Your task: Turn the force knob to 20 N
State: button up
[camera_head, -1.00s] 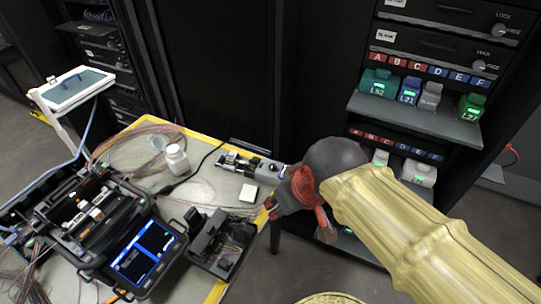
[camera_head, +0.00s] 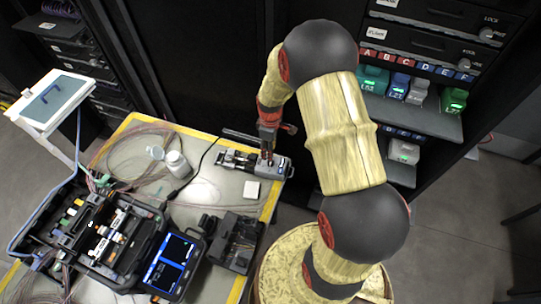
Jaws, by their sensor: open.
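A small grey and black device (camera_head: 235,159) lies along the back right edge of the work table. Its light grey block (camera_head: 280,169) is at the right end. My gripper (camera_head: 267,154) points down over this right part of the device, with its fingers open. The fingertips look very close to the device top; I cannot tell if they touch it. The force knob and its scale cannot be made out. They are too small or hidden by the gripper.
A white square (camera_head: 251,190) lies just in front of the device. A splicer (camera_head: 175,262) with a lit screen, an open black box (camera_head: 234,242) and a white bottle (camera_head: 177,164) stand on the table (camera_head: 205,188). A rack shelf (camera_head: 428,122) with coloured modules is at the right.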

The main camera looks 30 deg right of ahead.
notch_tip(320, 180, down, 8)
jog(key=shift+s+r+b, duration=0.1)
jog(key=shift+b, duration=0.25)
grip_shut()
dwell(0.5)
